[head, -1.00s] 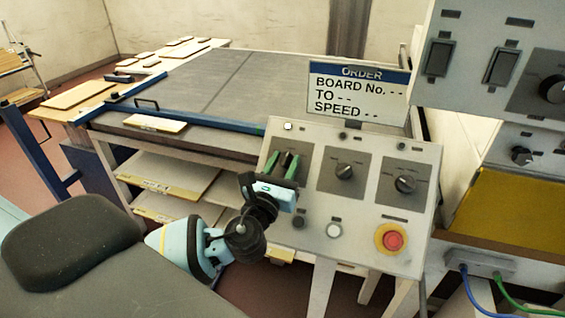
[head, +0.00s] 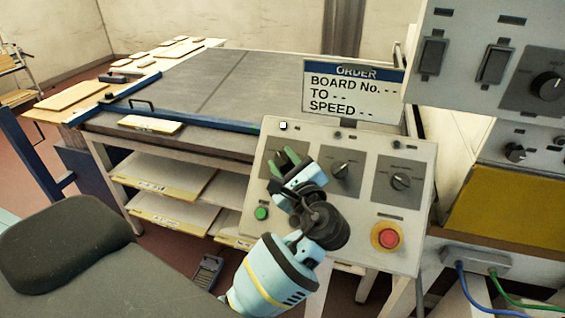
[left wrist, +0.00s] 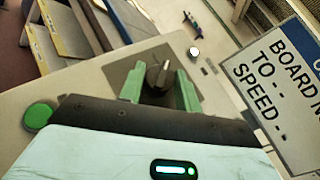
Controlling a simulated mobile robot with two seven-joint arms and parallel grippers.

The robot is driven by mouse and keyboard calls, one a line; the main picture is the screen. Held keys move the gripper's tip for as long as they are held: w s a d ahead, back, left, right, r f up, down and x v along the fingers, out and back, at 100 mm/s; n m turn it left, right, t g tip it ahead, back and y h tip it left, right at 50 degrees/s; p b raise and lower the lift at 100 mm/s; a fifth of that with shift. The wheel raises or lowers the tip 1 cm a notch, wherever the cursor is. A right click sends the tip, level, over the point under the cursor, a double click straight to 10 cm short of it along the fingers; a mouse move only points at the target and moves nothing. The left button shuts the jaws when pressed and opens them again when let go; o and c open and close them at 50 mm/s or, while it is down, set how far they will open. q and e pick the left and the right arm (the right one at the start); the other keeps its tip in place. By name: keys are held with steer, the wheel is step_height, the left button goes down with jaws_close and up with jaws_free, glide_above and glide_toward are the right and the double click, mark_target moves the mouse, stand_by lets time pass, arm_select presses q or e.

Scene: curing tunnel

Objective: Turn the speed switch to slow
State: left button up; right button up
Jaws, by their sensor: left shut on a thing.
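The sloped control panel (head: 414,240) carries three rotary switches in a row on dark plates. My left gripper (head: 287,160) is at the leftmost one. In the left wrist view the dark knob of this leftmost switch (left wrist: 157,76) sits between my two green fingers, and the left gripper is shut on it. In the head view the gripper hides most of that knob. The middle switch (head: 341,170) and the right switch (head: 400,181) are free. Their small labels are too small to read. My right gripper is not in view.
A red stop button (head: 389,237) on a yellow ring is at the panel's lower right. A green button (head: 261,213) is at its lower left. An order sign (head: 353,92) stands behind the panel, its "TO" and "SPEED" lines showing dashes. A upper switch box (head: 462,85) overhangs the right.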

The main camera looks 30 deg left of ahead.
arm_select(q)
steer(key=shift+w+r+n+g, duration=0.1)
steer(key=shift+n+g, duration=1.6)
steer(key=o, duration=1)
steer(key=shift+c, duration=0.2)
